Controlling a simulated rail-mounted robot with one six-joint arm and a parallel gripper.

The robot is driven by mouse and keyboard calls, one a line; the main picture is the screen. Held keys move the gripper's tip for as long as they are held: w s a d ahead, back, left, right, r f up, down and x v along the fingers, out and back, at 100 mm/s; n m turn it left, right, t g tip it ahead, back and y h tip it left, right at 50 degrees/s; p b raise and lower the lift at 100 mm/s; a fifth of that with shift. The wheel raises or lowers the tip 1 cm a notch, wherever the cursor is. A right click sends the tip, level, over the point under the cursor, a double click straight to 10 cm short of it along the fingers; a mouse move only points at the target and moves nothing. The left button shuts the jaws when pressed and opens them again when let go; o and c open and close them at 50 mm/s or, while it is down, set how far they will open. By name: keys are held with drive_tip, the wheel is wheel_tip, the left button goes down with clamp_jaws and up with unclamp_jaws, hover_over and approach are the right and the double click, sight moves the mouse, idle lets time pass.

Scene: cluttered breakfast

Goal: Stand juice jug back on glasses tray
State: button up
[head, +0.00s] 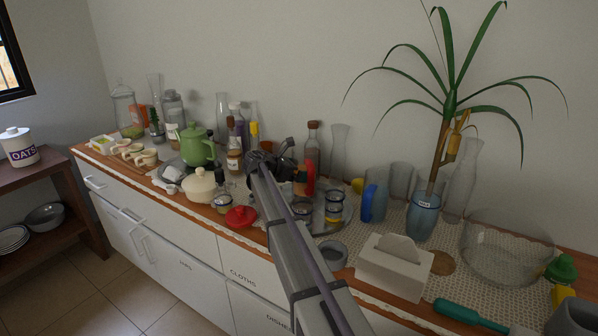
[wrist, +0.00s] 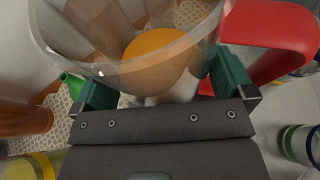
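In the wrist view a clear, wide-rimmed vessel with a red handle (wrist: 275,42), apparently the juice jug (wrist: 70,40), is right in front of my gripper (wrist: 165,85). A round orange area (wrist: 158,60) shows through its wall. The gripper's two green fingers are wide apart, one at each side of its lower part; contact cannot be made out. In the head view my gripper (head: 284,158) is among bottles, with a red handle-like shape (head: 309,178) just right of it. My arm hides much of this area. I cannot clearly identify the glasses tray.
A bottle (head: 312,145) stands close behind the gripper. Jars (head: 334,208), a blue-handled clear jug (head: 374,195), a plant in a blue vase (head: 423,217) and a tissue box (head: 394,265) are to the right. A green kettle (head: 197,146) and a red lid (head: 241,217) are to the left.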

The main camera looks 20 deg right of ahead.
drive_tip(key=shift+r+p, duration=0.3)
drive_tip(key=shift+r, duration=0.05)
drive_tip(key=p+v, duration=0.4)
drive_tip(key=v, duration=0.7)
drive_tip(key=shift+a, duration=0.45)
